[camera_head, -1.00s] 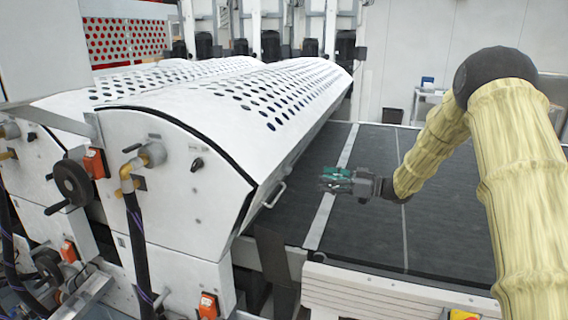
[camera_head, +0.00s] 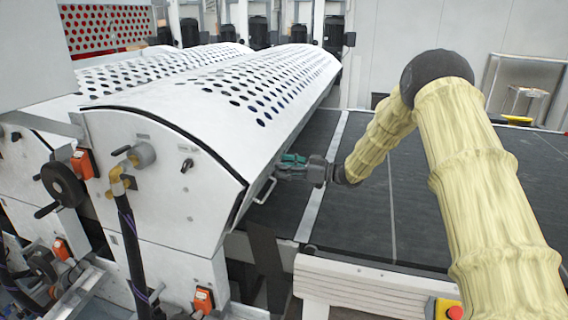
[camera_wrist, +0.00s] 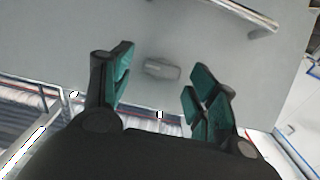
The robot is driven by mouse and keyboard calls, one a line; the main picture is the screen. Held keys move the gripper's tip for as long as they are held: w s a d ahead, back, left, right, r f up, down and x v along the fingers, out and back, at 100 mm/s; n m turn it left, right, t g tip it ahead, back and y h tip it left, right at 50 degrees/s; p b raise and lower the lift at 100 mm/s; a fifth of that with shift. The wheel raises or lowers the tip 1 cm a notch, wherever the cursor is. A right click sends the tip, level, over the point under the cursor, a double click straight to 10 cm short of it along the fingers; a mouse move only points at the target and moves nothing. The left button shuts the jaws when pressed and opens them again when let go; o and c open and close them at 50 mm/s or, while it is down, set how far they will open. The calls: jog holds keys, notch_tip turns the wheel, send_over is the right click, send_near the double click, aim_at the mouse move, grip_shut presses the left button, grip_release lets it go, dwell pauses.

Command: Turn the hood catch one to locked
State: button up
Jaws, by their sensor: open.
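The white hood (camera_head: 215,95) with rows of holes is down over the roller unit. In the wrist view, a small grey oblong piece (camera_wrist: 162,68), apparently the hood catch, sits on the hood's grey face, its long side nearly level in the picture. No label shows, so I cannot tell its number. My gripper (camera_head: 288,165) is beside the hood's lower front edge. Its green-padded fingers are open, one on each side of the small piece in the wrist view, with nothing held. Whether they touch it I cannot tell. In the head view the piece is hidden.
A metal bar handle (camera_head: 265,190) is on the hood's front edge, close to my gripper; it also shows in the wrist view (camera_wrist: 245,14). A black knob (camera_head: 187,165) is on the side panel. The dark conveyor belt (camera_head: 360,200) lies clear to the right.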

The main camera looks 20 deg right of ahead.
jog(key=shift+w+a+f, duration=0.1)
jog(key=shift+w+a, duration=0.05)
jog(key=shift+a, duration=0.05)
jog(key=shift+c, duration=0.8)
jog(key=c, duration=0.9)
jog(key=shift+o, duration=0.2)
